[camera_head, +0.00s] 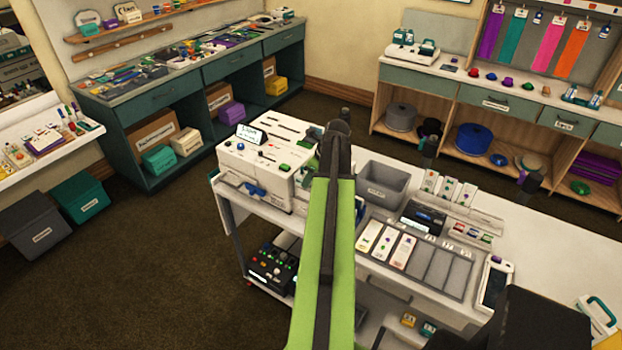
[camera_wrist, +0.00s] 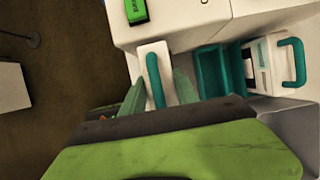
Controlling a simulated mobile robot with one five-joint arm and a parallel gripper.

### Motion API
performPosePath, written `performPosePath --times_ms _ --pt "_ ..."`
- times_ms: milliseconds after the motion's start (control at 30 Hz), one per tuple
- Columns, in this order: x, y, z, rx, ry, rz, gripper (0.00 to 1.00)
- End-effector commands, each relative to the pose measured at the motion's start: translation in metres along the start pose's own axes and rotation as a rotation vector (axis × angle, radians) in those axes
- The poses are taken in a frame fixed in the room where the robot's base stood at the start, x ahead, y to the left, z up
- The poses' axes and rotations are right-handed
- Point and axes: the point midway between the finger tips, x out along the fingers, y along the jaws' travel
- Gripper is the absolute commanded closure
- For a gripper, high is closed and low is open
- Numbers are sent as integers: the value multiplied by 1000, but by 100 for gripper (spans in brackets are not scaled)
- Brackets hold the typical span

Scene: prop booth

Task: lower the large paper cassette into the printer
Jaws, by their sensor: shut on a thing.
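In the wrist view, my gripper (camera_wrist: 159,94) is shut on the large paper cassette (camera_wrist: 152,51), a white block with a teal handle. Its pale green fingers lie on either side of it, and my wrist hides its lower part. The white printer body (camera_wrist: 175,25) is at the top. An open teal bay (camera_wrist: 212,70) shows to the right of the held cassette; I cannot tell the height between them. In the head view, a white machine (camera_head: 255,178) stands on the cart, left of my arm; my arm hides the gripper and cassette.
Another white unit with a teal handle (camera_wrist: 265,68) is right of the bay. In the head view, a grey bin (camera_head: 382,187) and a card tray (camera_head: 425,262) share the cart top. A white handled item (camera_head: 598,312) is at lower right.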

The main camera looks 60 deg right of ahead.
Motion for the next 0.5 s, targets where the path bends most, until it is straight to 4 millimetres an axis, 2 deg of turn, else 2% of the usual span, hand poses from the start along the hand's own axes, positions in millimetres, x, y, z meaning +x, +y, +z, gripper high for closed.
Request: performPosePath --times_ms 500 --pt "18 0 -8 0 0 0 100"
